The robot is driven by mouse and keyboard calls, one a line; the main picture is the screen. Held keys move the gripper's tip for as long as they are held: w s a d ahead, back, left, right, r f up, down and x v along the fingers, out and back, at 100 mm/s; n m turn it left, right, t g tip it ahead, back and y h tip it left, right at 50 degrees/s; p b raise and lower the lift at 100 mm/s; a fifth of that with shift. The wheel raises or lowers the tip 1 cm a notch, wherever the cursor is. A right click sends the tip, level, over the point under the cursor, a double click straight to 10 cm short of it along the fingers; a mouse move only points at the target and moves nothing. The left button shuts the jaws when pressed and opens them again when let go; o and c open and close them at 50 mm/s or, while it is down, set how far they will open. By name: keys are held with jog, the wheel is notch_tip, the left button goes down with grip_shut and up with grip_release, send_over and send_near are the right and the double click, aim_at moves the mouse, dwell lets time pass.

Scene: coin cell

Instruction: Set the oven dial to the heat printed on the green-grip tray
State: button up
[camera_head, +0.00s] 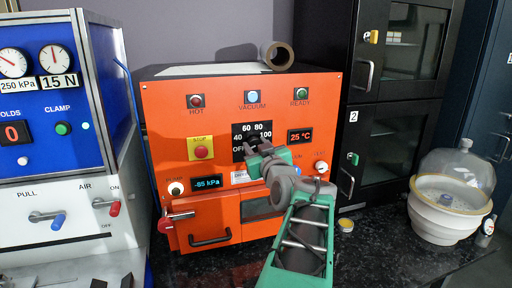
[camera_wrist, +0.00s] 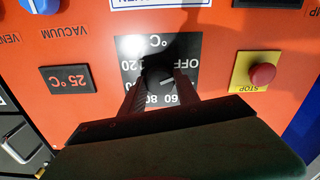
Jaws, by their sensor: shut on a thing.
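The oven dial (camera_wrist: 160,75) is a dark knob on a black plate marked OFF, 40, 60, 80, 100 and 120 °C. My gripper (camera_wrist: 161,88) is shut on the dial, one finger on each side, and the wrist view is upside down. The dial's white mark points toward the OFF side, but I cannot tell its exact setting. In the head view my gripper (camera_head: 252,147) covers most of the dial. The orange oven (camera_head: 165,115) shows 25 °C on its red display (camera_head: 300,136). I see no green-grip tray or its printed heat.
A yellow plate with a red stop button (camera_head: 201,152) is left of the dial. The oven door handle (camera_head: 210,239) and a red-tipped lever (camera_head: 175,220) stick out below. A blue press machine (camera_head: 100,100) stands left, a glass-domed desiccator (camera_head: 450,205) right.

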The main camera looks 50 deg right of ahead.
jog(key=shift+f+m, duration=0.1)
jog(key=shift+m, duration=0.2)
grip_shut()
jog(key=m+b, duration=0.2)
jog(key=m, duration=0.1)
jog(key=m+b, duration=0.2)
jog(key=m, duration=0.2)
jog(key=shift+m, duration=0.4)
jog(key=m+p, duration=0.2)
jog(key=m, duration=0.4)
jog(key=m+p, duration=0.2)
jog(key=m, duration=0.4)
jog(key=m+p, duration=0.2)
jog(key=m, duration=0.5)
jog(key=shift+r, duration=0.25)
jog(key=m+p, duration=0.6)
jog(key=shift+m+p, duration=0.3)
jog(key=shift+m, duration=0.1)
jog(key=shift+f+m+p, duration=0.15)
jog(key=shift+m+p, duration=0.65)
